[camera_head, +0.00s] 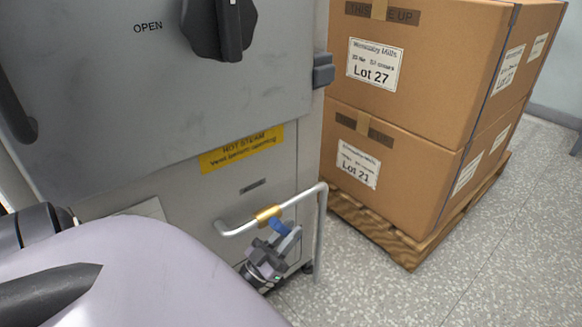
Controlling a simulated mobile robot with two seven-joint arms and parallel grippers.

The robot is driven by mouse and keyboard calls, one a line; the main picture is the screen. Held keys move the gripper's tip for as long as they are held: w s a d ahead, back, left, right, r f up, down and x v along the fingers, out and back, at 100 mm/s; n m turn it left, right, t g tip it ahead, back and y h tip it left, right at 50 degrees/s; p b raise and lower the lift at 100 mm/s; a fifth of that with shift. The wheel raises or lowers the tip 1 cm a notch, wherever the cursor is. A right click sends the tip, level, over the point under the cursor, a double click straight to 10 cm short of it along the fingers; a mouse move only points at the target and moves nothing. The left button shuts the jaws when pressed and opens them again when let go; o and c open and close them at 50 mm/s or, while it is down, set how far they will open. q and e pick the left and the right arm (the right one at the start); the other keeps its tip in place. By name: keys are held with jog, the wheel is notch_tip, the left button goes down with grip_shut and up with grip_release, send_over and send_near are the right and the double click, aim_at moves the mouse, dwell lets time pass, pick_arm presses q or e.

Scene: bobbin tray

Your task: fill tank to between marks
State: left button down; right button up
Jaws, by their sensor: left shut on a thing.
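A silver pipe (305,196) runs along the lower front of a grey machine (110,90) and bends down at its right end. A brass valve body (268,213) sits on the pipe. A small blue lever (278,228) hangs below the brass part. My left gripper (284,241) is just under the pipe, shut on the blue lever, and its fingers partly cover it. No tank level or marks can be made out. My right gripper is not in view.
The machine has a black knob (222,28) by the word OPEN and a yellow hot steam label (241,149). Cardboard boxes (420,75) are stacked on a wooden pallet (410,246) at right. The speckled floor (510,240) is clear at the lower right.

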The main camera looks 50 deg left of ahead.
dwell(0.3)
pick_arm(q)
jog(key=c, duration=1.1)
grip_release()
jog(key=shift+v, duration=3.55)
